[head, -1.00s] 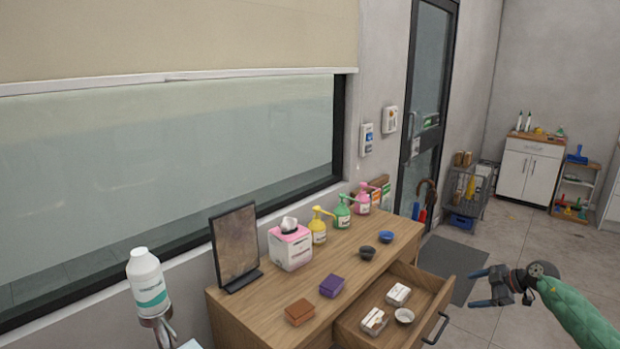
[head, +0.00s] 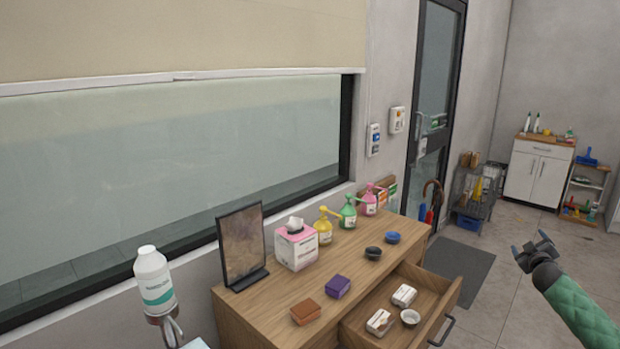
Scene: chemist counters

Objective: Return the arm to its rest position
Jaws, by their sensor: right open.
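My right gripper (head: 533,248) is at the right of the head view, on the end of my green-sleeved arm. It is open and empty, held over the floor, clear of the counter and pointing up and away. My left gripper is not in view. The wooden counter (head: 255,310) stands at the lower middle, with its drawer (head: 440,303) pulled open. Two small white packs (head: 404,295) and a small white bowl (head: 410,317) are in the drawer.
On the counter are a dark framed panel (head: 243,245), a pink tissue box (head: 296,246), several pump bottles (head: 325,228), two small bowls (head: 373,253), a purple box (head: 337,287) and a brown box (head: 306,312). A white bottle (head: 153,280) stands at left. The floor beyond my gripper is open.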

